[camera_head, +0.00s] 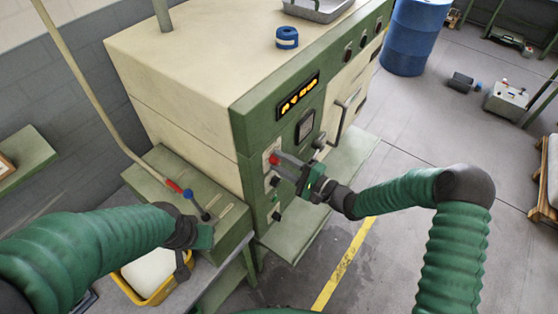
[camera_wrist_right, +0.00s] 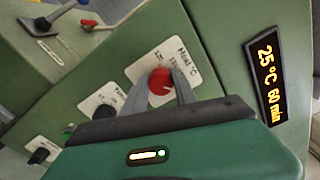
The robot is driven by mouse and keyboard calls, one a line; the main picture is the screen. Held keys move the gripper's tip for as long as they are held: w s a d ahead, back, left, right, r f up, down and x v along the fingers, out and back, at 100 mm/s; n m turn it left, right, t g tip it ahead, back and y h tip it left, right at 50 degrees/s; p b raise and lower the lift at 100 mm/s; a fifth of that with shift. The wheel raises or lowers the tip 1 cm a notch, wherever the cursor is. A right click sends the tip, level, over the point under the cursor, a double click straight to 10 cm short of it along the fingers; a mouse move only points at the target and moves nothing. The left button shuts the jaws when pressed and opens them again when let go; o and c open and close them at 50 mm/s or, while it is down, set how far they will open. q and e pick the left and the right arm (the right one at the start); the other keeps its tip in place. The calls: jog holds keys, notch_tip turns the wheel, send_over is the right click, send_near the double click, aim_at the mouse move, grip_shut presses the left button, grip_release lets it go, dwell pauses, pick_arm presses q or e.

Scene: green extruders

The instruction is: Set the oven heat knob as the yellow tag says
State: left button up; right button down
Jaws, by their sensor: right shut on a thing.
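The green and cream oven (camera_head: 180,75) stands in the middle of the head view. A red knob (camera_wrist_right: 160,80) sits on a white label on its green front; it also shows in the head view (camera_head: 274,158). My right gripper (camera_head: 284,163) is shut on the red knob, one finger on each side of it. The display (camera_wrist_right: 266,82) reads 25 °C and 60 min in yellow characters. I cannot make out a yellow tag. My left gripper (camera_head: 202,236) is at the lower left, away from the knobs; its fingers do not show clearly.
Black knobs (camera_wrist_right: 104,110) lie close beside the red one. A door handle (camera_head: 342,118) sticks out right of the panel. A green side bench (camera_head: 180,170) with red and blue levers (camera_head: 188,194) adjoins the oven. A blue drum (camera_head: 412,38) stands at the back right.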

pick_arm(q)
jog(key=shift+r, duration=0.25)
pick_arm(e)
jog(key=shift+d+f+m, duration=0.25)
jog(key=shift+f+m, duration=0.05)
jog(key=shift+m, duration=0.8)
pick_arm(q)
jog(key=shift+d, duration=0.1)
pick_arm(e)
jog(key=c, duration=1.2)
grip_release()
jog(key=shift+o, duration=1)
pick_arm(q)
jog(key=shift+w+d, duration=0.1)
jog(key=shift+d, duration=0.2)
pick_arm(e)
jog(key=shift+w+d+r, duration=0.1)
jog(key=shift+d, duration=0.05)
pick_arm(q)
jog(key=b+x, duration=0.2)
jog(key=s+b+x, duration=0.1)
jog(key=b+x, duration=0.1)
jog(key=shift+f, duration=0.45)
pick_arm(e)
jog(key=v, duration=1.7)
